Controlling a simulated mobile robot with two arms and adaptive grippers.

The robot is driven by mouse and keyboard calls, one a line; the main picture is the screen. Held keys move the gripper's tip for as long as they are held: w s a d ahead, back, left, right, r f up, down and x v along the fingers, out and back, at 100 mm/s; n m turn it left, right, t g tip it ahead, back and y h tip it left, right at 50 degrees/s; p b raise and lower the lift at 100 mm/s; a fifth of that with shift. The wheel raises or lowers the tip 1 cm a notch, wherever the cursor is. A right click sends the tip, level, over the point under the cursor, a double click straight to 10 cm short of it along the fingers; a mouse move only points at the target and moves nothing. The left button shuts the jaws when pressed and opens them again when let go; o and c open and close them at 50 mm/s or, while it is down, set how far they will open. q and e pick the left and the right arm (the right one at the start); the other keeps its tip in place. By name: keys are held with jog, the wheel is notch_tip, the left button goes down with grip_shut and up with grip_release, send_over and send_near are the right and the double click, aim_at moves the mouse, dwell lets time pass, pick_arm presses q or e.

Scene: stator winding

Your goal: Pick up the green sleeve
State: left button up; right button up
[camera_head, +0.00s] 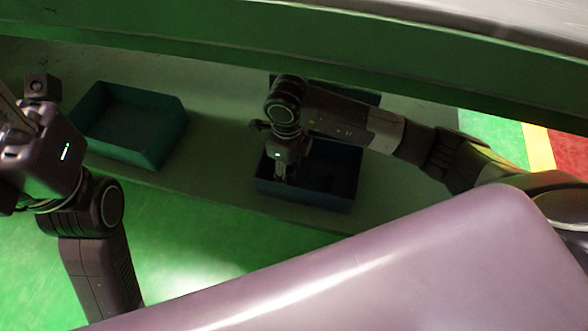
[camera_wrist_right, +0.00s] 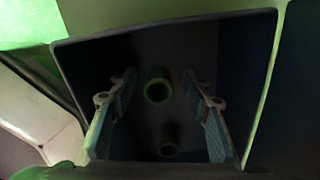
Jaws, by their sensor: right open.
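A green-tinted ring-shaped sleeve (camera_wrist_right: 158,84) stands with its open end up on the dark floor of a blue bin (camera_head: 305,193). A second, darker sleeve (camera_wrist_right: 169,141) stands near it, lower in the right wrist view. My right gripper (camera_head: 281,177) points down into the bin, which also fills much of the right wrist view (camera_wrist_right: 88,62). Its two fingers (camera_wrist_right: 159,86) are open, one on each side of the green sleeve, with gaps between; nothing is held. The sleeves cannot be made out in the head view. My left arm's hand (camera_head: 50,152) is at the left edge, its fingers not visible.
A teal bin (camera_head: 160,155) stands on the shelf to the left and looks empty. Another blue bin (camera_head: 365,97) sits behind my right arm, mostly hidden. A green beam (camera_head: 200,42) runs above the shelf. The shelf between the bins is clear.

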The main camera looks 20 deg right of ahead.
jog(key=shift+c, duration=0.4)
jog(key=c, duration=0.9)
jog(key=shift+o, duration=0.2)
